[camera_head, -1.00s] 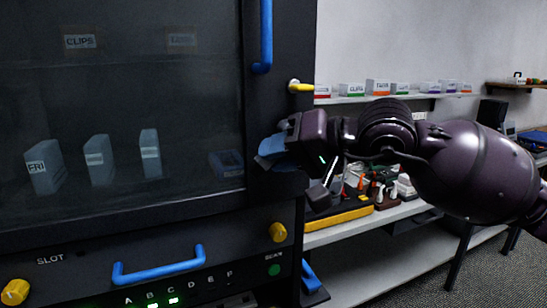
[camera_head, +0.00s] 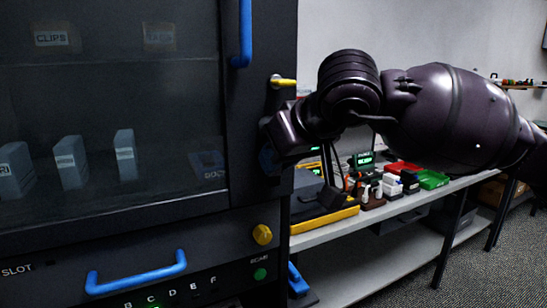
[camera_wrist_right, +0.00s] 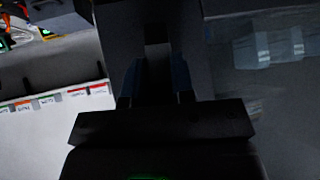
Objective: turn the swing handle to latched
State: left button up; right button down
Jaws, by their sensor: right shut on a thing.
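My right gripper (camera_head: 268,160) is at the right edge of the dark cabinet front, below a yellow lever (camera_head: 284,82). Its wrist hides most of the fingers in the head view, where only a bluish fingertip shows. In the right wrist view, the two dark blue fingers (camera_wrist_right: 156,85) stand on either side of a dark upright bar, which looks like the swing handle (camera_wrist_right: 157,62). The gripper is shut on it. The picture is too dark to tell the handle's exact angle. My left gripper is not in view.
A blue door handle (camera_head: 242,30) is above and left of the gripper. A blue drawer handle (camera_head: 136,274) and a yellow knob (camera_head: 262,235) are lower on the cabinet. A bench (camera_head: 400,206) with bins and small parts stands close on the right, under my arm.

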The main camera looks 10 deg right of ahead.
jog(key=shift+d+h, duration=0.2)
jog(key=shift+h, duration=0.2)
jog(key=c, duration=1)
grip_release()
jog(key=shift+o, duration=0.2)
jog(key=p+v, duration=0.1)
jog(key=v, duration=0.9)
jog(key=shift+s+r, duration=0.2)
jog(key=shift+s, duration=0.1)
jog(key=shift+d+f, duration=0.1)
